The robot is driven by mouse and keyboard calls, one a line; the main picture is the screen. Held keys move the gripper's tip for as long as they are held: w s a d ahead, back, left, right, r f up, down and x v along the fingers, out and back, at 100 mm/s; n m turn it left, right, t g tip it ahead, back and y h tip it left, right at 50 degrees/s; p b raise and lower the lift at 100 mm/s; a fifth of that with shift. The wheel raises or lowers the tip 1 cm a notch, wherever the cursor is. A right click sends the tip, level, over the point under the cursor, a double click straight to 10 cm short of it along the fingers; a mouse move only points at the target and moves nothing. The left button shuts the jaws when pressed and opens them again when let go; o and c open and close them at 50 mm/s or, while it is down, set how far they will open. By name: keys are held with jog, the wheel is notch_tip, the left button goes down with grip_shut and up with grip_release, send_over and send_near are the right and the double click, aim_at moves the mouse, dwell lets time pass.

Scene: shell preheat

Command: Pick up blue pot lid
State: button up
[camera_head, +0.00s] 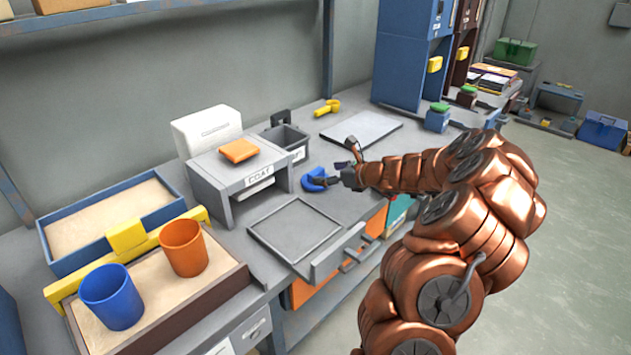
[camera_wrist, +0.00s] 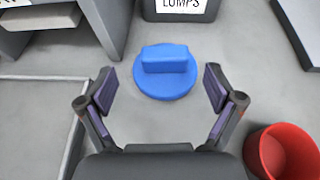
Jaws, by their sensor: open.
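The blue pot lid (camera_wrist: 165,84) is a flat disc with a raised block handle, lying on the grey worktop. In the head view the lid (camera_head: 313,181) sits just right of the grey COAT stand, partly covered by my gripper (camera_head: 333,178). In the wrist view my gripper (camera_wrist: 158,92) is open and empty. Its two fingers stand left and right of the lid, apart from it, with the handle between and slightly beyond the fingertips.
A red cup (camera_wrist: 283,152) stands right of my gripper. The grey LUMPS bin (camera_wrist: 180,8) is just behind the lid. The COAT stand (camera_head: 236,169) and an empty square tray (camera_head: 251,231) lie left. A flat grey board (camera_head: 394,127) lies behind. Blue (camera_head: 112,297) and orange (camera_head: 184,247) pots stand front left.

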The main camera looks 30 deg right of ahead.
aim_at(320, 172)
jog(key=x, duration=0.4)
jog(key=shift+w+d+f, duration=0.2)
jog(key=shift+w+d, duration=0.05)
jog(key=shift+w, duration=0.05)
jog(key=shift+w+a+f, duration=0.15)
jog(key=shift+w, duration=0.3)
jog(key=shift+c, duration=0.2)
jog(key=c, duration=1.2)
